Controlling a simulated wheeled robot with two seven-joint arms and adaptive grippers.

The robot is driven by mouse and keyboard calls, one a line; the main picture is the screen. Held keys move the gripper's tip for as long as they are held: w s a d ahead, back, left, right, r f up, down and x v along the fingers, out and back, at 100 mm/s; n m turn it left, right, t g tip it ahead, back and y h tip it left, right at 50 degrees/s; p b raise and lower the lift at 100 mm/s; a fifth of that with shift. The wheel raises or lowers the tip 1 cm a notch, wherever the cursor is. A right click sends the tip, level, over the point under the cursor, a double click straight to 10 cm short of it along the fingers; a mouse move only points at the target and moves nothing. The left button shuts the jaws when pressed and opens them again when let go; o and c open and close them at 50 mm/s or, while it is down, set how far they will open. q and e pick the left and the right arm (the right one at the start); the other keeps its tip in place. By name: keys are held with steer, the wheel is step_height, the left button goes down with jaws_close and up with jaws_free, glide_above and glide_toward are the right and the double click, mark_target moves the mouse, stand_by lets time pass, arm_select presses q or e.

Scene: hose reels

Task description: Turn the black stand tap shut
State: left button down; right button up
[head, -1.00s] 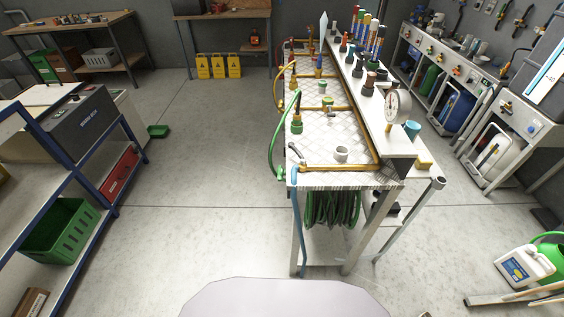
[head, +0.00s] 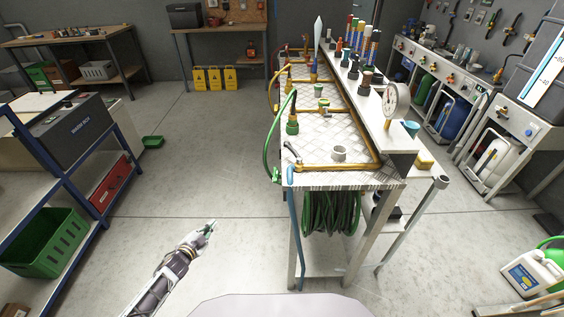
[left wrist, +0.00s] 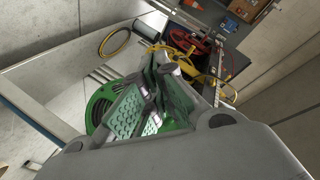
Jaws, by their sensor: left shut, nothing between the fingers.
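A small tap with a dark grey lever (head: 290,153) stands at the near left corner of the metal-topped bench (head: 325,183). It looks like the black stand tap, but it is too small for me to be sure or to tell how far it is turned. A blue hose (head: 291,225) hangs below that corner. My left gripper (head: 208,227) is shut and empty, over the floor to the left of the bench and well apart from the tap. Its fingers also show in the left wrist view (left wrist: 150,105). My right gripper is not in view.
A green fitting (head: 292,127) with a green hose stands farther back on the bench, beside a brass pipe. A coiled green hose (head: 331,212) hangs under the bench. Floor left of it is clear.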

arm_select(q)
steer(key=w+d+r+m+t+h+b, duration=0.1)
steer(key=w+d+r+m+h+b, duration=0.2)
steer(key=r, duration=0.6)
steer(key=w+d+r+m+h+b, duration=0.1)
steer(key=d+r+m+h, duration=0.4)
steer(key=r, duration=0.5)
steer(key=s+d+r+m+g+h+b, duration=0.3)
steer(key=s+d+r+m, duration=0.4)
steer(key=r, duration=0.5)
steer(key=d+m+g+h, duration=0.1)
steer(key=d+m+h, duration=0.1)
steer(key=d, duration=0.1)
steer(key=shift+r+m+g, duration=0.4)
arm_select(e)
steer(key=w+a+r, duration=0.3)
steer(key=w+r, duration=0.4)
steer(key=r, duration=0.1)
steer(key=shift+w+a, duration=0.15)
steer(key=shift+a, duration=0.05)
arm_select(q)
steer(key=shift+d, duration=0.1)
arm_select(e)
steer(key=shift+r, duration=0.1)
